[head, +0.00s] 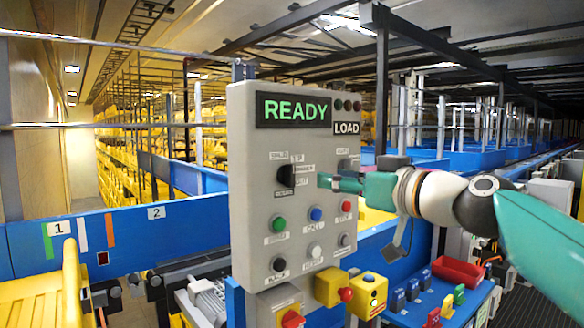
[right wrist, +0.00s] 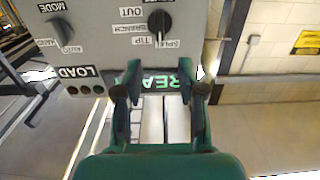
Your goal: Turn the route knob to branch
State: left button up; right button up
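The route knob (head: 286,176) is black and sits at the upper left of the grey control panel (head: 252,215), with labels around it, BRANCH among them. In the right wrist view the knob (right wrist: 159,20) is upside down, and its pale mark points towards the TIP and SPUR labels. My right gripper (head: 325,180) is in front of the panel, to the right of the knob. In the right wrist view its fingers (right wrist: 160,66) are apart with nothing between them, and the knob is beyond the tips, apart from them. My left gripper is not in view.
A green READY display (head: 294,110) and a LOAD label top the panel. The mode knob (right wrist: 62,29) is on the panel's other side. Several coloured buttons (head: 316,214) sit below. Yellow boxes (head: 330,287) project under the panel, and a blue shelf with a red bin (head: 458,271) stands at right.

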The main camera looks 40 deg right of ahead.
aim_at(293, 171)
jog(key=w+p, duration=0.1)
jog(key=w, duration=0.2)
jog(key=w+p, duration=0.1)
jog(key=w, duration=0.3)
jog(key=w+a+p, duration=0.1)
jog(key=w, duration=0.3)
